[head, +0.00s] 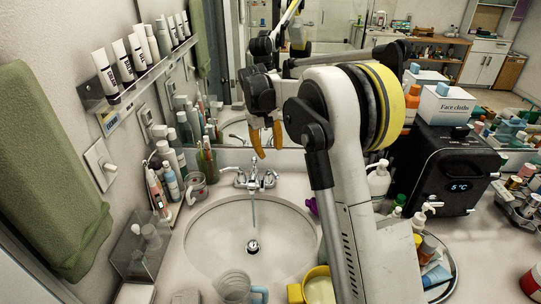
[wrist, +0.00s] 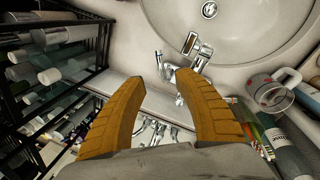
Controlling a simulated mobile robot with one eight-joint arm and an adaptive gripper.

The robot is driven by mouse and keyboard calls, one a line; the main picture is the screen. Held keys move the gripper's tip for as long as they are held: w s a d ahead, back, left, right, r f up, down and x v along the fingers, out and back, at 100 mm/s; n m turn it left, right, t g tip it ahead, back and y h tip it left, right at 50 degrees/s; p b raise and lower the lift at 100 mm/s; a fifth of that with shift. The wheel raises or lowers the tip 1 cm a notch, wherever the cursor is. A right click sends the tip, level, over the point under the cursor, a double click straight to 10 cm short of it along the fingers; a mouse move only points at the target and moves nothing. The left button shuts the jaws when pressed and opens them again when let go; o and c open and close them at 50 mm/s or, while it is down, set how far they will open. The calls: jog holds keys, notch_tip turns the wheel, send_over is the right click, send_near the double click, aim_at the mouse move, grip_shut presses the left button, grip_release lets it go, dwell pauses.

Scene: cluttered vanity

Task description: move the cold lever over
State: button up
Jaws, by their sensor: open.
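The chrome faucet (head: 252,179) stands at the back rim of the round sink (head: 205,222), with a lever on each side of its spout. The right lever (head: 270,178) is the wrist view's left lever (wrist: 163,67). The left lever (head: 233,171) is mostly hidden by a finger in the wrist view. I cannot read any hot or cold mark. A thin stream falls from the spout toward the drain. My gripper (head: 267,144) is open and empty above and behind the faucet. In the wrist view its orange fingertips (wrist: 160,79) show near the left lever; contact is not clear.
A clear mug (head: 195,187) and several bottles (head: 168,180) crowd the counter left of the faucet. A mirror stands close behind. A pump bottle (head: 379,182) and a black appliance (head: 445,165) are at right. The sink bowl is free.

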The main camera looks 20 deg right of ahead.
jog(key=c, duration=0.5)
jog(key=shift+d+m, duration=0.1)
jog(key=shift+m, duration=0.3)
grip_shut()
jog(key=d+m+h+p, duration=0.25)
jog(key=d+m, duration=0.25)
jog(key=m, duration=1.2)
notch_tip(320, 180, down, 11)
jog(key=b, duration=0.2)
jog(key=shift+y+b, duration=0.35)
